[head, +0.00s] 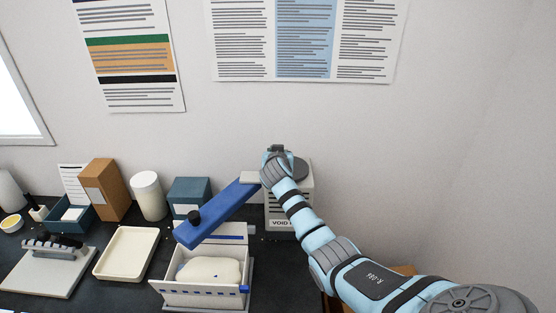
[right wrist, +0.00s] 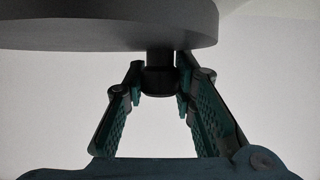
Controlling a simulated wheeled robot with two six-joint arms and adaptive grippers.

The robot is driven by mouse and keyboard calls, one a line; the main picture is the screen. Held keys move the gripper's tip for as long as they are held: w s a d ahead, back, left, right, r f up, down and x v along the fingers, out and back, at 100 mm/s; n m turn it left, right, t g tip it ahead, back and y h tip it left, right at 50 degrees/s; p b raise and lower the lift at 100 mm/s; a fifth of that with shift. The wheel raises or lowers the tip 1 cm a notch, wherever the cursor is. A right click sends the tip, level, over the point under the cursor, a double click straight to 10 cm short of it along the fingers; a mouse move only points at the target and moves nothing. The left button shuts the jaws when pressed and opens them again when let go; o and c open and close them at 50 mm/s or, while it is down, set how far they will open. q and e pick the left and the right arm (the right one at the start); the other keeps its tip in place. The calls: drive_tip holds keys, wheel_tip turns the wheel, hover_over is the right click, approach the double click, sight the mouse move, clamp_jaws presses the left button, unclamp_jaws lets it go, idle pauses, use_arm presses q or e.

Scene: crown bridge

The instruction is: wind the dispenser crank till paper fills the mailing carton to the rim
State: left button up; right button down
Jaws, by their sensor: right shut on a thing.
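The dispenser (head: 290,205) is a pale box lettered "VOID", with a grey round top. A blue chute (head: 222,212) slopes down from it to the left, above the mailing carton (head: 200,291). The carton is off-white with blue marks and stands open. A white mound of paper (head: 208,270) lies in it, its top near the rim; the exact level is hard to tell. My right gripper (head: 274,153) is at the dispenser's top, mostly hidden by its wrist. In the right wrist view its fingers (right wrist: 161,88) close around the dark crank knob (right wrist: 160,80) under a grey disc (right wrist: 110,22). My left gripper is out of view.
Left of the carton lie a cream tray (head: 126,253) and a pale board with a dark rack (head: 48,270). Behind stand a brown box (head: 104,188), a white cylinder (head: 148,195) and a teal box (head: 189,191). The wall is close behind the dispenser.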

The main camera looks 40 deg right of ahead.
drive_tip(key=shift+d+g, duration=0.1)
drive_tip(key=shift+g, duration=0.2)
drive_tip(key=c, duration=1.3)
unclamp_jaws()
drive_tip(key=v, duration=1.2)
drive_tip(key=shift+s+f, duration=0.15)
